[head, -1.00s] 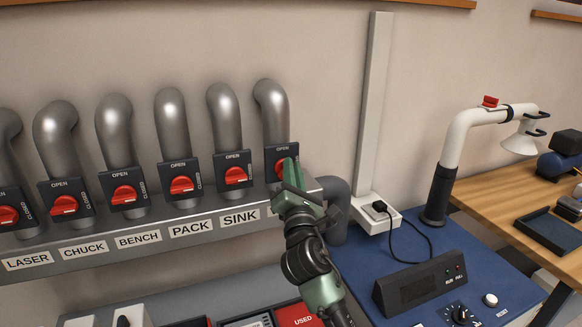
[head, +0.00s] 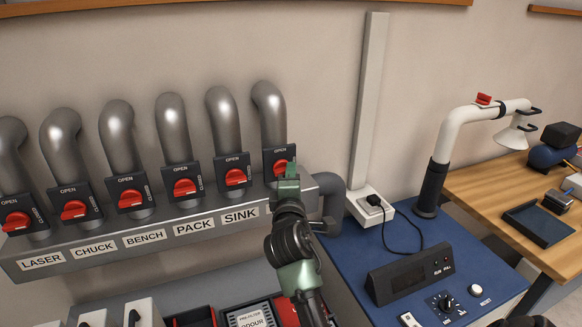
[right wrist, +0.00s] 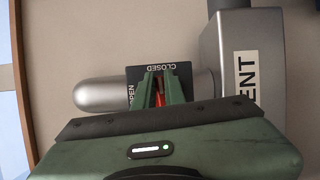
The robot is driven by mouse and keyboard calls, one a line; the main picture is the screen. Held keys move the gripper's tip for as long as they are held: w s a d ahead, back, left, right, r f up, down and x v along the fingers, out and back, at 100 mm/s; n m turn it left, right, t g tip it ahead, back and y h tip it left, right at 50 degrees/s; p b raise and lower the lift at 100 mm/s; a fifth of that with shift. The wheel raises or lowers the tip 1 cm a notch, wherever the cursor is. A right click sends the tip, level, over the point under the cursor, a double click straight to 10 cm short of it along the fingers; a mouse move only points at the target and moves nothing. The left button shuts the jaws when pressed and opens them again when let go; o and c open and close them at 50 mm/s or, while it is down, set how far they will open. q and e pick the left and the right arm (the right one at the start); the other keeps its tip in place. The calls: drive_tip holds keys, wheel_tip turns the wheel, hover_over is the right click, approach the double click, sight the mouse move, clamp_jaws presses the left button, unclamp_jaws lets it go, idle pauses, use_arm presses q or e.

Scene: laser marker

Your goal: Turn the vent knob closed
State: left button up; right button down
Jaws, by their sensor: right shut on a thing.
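The vent knob (head: 280,167) is the red knob on the dark plate at the right end of the row in the head view. My right gripper (head: 287,172) is over it and hides most of it. In the right wrist view, the gripper's green fingers (right wrist: 160,88) are shut on the knob, whose red strip (right wrist: 158,96) shows between them. The strip runs up and down in that picture, towards the word CLOSED; OPEN is at the plate's left edge. A partly hidden label (right wrist: 245,75) reads "ENT". My left gripper is not in view.
Several similar red knobs stand to the left, the nearest over the SINK label (head: 241,215). A grey pipe rises behind each plate. A blue bench (head: 440,235) with a black control box (head: 411,276) is at the right. Trays and boxes stand below the duct.

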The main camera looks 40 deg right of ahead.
drive_tip(key=shift+m, duration=0.4)
drive_tip(key=shift+f+p, duration=0.1)
drive_tip(key=shift+p, duration=0.2)
drive_tip(key=c, duration=1.5)
unclamp_jaws()
